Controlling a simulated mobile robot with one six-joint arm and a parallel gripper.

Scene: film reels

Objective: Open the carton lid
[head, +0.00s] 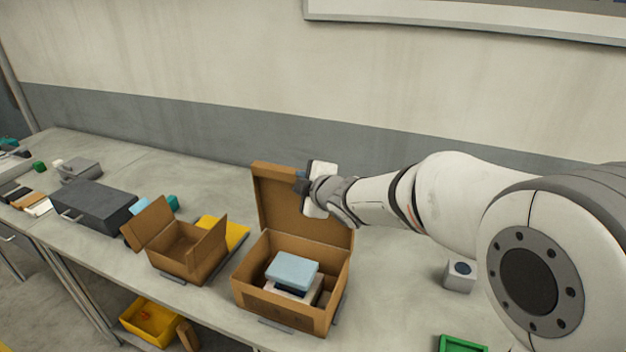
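A brown carton (256,311) stands on the bench in the middle of the view, open at the top. Its lid (277,207) stands raised, roughly upright, along the back side. A light blue box (293,270) lies inside the carton on top of paler and darker items. My gripper (300,184) is at the upper part of the lid, overlapping its right portion in the picture. The gripper hides part of the lid's top edge. Whether the fingers touch or grip the lid cannot be made out.
A smaller open carton (170,258) with raised flaps stands to the left, with a yellow item (222,231) behind it. A dark grey box (93,208) is farther left. A small grey block (459,277) and a green tray (461,344) are to the right.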

